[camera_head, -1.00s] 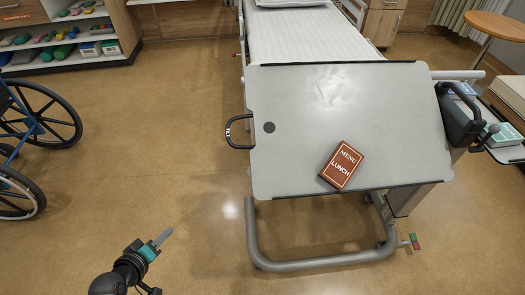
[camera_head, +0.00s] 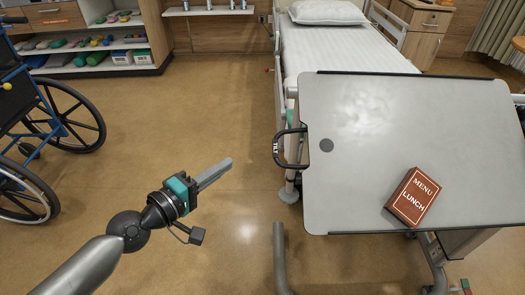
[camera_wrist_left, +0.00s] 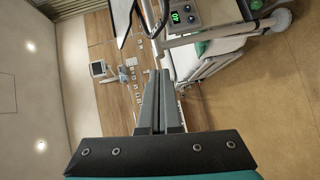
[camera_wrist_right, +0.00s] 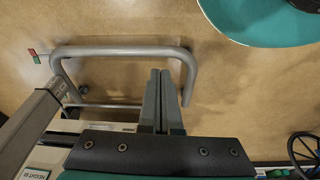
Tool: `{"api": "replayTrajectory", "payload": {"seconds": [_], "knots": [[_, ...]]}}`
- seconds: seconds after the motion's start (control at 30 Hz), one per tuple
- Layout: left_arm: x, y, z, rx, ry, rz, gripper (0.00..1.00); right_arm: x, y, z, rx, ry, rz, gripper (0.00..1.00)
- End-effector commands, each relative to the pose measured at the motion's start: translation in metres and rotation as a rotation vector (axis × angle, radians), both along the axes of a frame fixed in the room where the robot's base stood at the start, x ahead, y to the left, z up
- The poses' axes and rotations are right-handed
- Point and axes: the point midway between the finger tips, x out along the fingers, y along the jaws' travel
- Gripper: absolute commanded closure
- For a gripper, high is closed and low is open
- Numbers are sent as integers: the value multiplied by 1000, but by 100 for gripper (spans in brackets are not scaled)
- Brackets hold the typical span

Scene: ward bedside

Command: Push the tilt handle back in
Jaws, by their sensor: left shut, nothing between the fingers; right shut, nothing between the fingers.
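The black tilt handle (camera_head: 290,148), a loop marked TILT, sticks out from the left edge of the grey overbed tabletop (camera_head: 400,110). In the left wrist view a dark loop at the top, by the tabletop edge, looks like this handle (camera_wrist_left: 150,16). My left gripper (camera_head: 228,163) is shut and empty, left of the handle and apart from it, over open floor; its fingers (camera_wrist_left: 160,76) also show shut in the left wrist view. My right gripper (camera_wrist_right: 160,74) is outside the head view; in its wrist view it is shut and empty, with the table's base frame (camera_wrist_right: 120,52) beyond.
A red-brown lunch menu (camera_head: 411,196) lies near the tabletop's front edge. The bed (camera_head: 345,50) stands behind the table. A wheelchair (camera_head: 60,120) is at the left and a shelf unit (camera_head: 100,45) at the back left. The floor between the wheelchair and table is clear.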

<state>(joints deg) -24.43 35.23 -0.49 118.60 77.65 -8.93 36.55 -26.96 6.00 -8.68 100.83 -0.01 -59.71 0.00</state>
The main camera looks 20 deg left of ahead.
Motion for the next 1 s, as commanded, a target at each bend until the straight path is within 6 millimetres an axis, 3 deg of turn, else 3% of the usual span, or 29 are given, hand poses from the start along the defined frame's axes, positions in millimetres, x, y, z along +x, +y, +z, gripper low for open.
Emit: {"api": "replayTrajectory", "payload": {"seconds": [0.5,0.8,1.0], "knots": [[69,-29,-9,-2,-2,1,100,-7,-1,-11,-2,15,1,100],[79,-59,-15,-1,1,0,100,-12,-2,-15,-4,27,1,100],[81,-65,-16,2,1,0,100,-11,-2,-15,-4,26,1,100]]}}
